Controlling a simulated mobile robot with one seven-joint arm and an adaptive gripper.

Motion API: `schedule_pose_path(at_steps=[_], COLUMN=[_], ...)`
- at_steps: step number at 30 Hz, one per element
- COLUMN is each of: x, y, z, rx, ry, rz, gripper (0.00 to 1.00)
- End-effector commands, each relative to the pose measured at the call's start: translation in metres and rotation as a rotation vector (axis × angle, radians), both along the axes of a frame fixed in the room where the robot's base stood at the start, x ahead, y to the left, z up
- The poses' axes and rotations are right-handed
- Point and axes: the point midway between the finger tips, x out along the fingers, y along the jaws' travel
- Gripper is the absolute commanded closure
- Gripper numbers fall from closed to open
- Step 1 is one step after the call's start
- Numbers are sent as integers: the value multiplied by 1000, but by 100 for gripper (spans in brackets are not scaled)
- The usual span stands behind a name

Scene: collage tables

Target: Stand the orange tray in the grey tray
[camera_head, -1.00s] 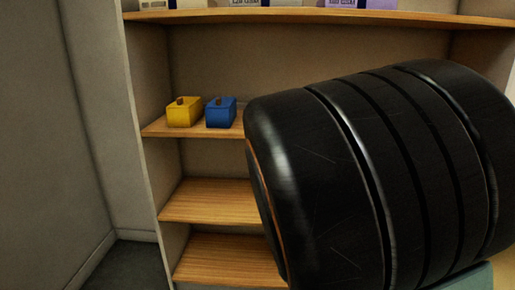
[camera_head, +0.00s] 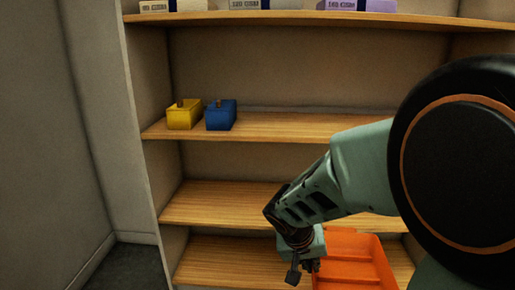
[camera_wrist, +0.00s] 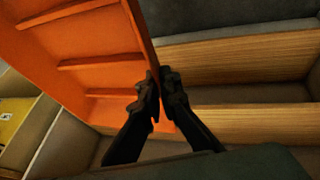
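The orange tray (camera_head: 352,262) shows low in the head view, in front of the lower shelves, with raised dividers across it. My gripper (camera_head: 300,274) is at its left side. In the wrist view the orange tray (camera_wrist: 85,50) fills the upper left, tilted. My gripper (camera_wrist: 159,88) is shut on its edge wall, one finger on each side. I cannot make out a grey tray in either view.
A wooden shelf unit (camera_head: 235,195) stands ahead. A yellow box (camera_head: 184,115) and a blue box (camera_head: 220,116) sit on one shelf, with several labelled boxes (camera_head: 265,5) on the top shelf. The visible shelf area right of the blue box is clear.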

Motion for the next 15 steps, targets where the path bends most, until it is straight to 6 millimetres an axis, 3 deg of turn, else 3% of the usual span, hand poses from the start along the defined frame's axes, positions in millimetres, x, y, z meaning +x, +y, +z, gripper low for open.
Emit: schedule_pose_path(at_steps=[6, 7, 15], x=[9, 9, 10], y=[-2, -1, -1], z=[21, 35, 83], rx=[0, 0, -1], ry=[-2, -1, 1], rz=[0, 4, 6], gripper=[100, 100, 100])
